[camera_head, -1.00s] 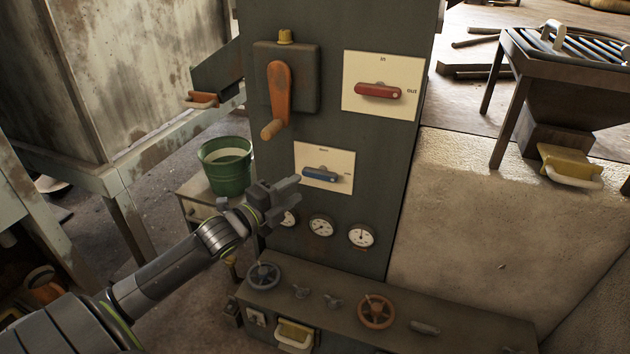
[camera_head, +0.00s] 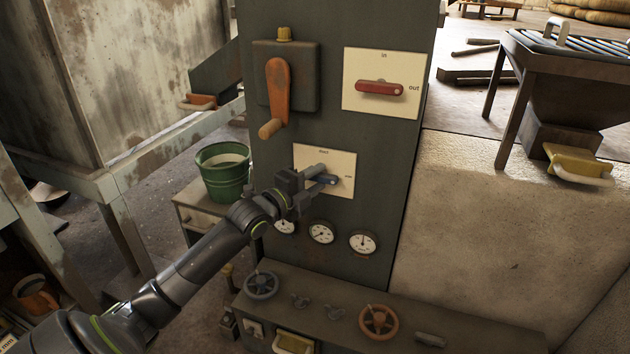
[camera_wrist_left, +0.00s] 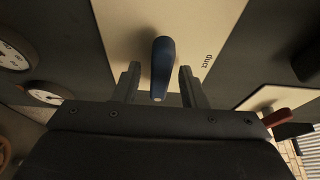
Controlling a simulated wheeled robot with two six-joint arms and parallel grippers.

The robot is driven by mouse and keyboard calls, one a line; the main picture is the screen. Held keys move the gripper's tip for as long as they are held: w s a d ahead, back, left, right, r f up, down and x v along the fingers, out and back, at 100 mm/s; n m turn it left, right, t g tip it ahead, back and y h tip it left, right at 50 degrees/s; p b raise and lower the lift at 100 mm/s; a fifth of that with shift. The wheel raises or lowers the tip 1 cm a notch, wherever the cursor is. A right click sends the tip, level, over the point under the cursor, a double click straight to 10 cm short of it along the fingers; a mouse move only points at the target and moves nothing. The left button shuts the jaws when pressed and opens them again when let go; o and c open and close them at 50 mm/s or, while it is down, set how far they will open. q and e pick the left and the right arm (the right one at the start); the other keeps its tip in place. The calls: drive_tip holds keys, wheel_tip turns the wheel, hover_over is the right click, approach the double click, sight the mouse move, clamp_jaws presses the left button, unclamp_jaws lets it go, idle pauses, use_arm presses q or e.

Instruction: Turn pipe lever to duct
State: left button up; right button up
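The blue lever (camera_head: 331,181) sits on a white plate (camera_head: 344,162) on the front of the dark cabinet. Its free end points right, toward a small label too blurred to read. In the left wrist view the lever (camera_wrist_left: 162,68) lies between my two fingers with a gap on each side, and the word "duct" is on the plate beside it. That word is on the plate's upper side in the head view. My left gripper (camera_head: 312,183) is open around the lever and hides part of it in the head view. My right gripper is not in view.
A red lever (camera_head: 379,88) on another white plate is above right. An orange crank (camera_head: 277,90) is above left. Several gauges (camera_head: 321,233) are just below my gripper, with handwheels (camera_head: 379,320) on a ledge lower down. A green bucket (camera_head: 222,181) stands left.

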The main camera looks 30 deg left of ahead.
use_arm(q)
clamp_jaws()
